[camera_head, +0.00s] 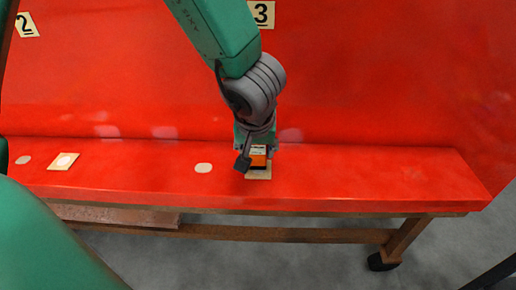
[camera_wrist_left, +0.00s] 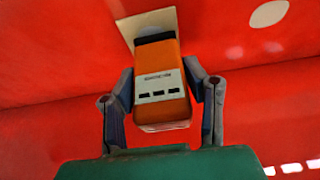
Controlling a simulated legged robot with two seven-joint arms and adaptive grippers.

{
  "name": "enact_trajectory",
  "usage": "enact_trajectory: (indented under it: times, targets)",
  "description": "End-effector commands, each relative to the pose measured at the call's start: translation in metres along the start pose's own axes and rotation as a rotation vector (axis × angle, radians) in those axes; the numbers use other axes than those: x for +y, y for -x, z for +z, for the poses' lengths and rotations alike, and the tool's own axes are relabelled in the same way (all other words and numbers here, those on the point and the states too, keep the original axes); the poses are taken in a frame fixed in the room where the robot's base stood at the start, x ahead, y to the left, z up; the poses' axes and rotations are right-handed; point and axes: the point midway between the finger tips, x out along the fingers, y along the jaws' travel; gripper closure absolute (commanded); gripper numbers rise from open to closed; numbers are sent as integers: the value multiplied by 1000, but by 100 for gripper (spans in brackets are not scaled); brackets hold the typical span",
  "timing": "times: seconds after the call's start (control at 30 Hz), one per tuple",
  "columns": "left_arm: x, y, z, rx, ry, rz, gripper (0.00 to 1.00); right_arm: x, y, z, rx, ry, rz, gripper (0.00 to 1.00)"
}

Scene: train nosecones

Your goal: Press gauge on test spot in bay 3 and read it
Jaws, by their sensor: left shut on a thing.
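The gauge (camera_wrist_left: 157,82) is a small orange block with a pale face bearing dark marks. My left gripper (camera_wrist_left: 163,95) is shut on it, one finger on each side, in the left wrist view. In the head view the gauge (camera_head: 258,157) is at the end of my left gripper (camera_head: 257,150), over a cream square (camera_head: 258,174) on the red ledge below the "3" label (camera_head: 262,13). The cream square (camera_wrist_left: 143,27) also shows past the gauge's far end in the left wrist view. Whether the gauge touches it I cannot tell. My right gripper is not in view.
The red ledge (camera_head: 370,180) runs along a red wall on a wheeled wooden frame (camera_head: 400,240). Pale round spots (camera_head: 203,168) and another cream square (camera_head: 63,161) lie to the left, with a "2" label (camera_head: 26,25) above. The ledge's right part is clear.

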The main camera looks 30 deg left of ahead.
Motion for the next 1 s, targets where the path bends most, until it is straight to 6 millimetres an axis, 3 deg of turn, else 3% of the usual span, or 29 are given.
enact_trajectory:
  times: [1.0]
  targets:
    - [0, -7, 3, 0, -1, 0, 94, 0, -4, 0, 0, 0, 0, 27]
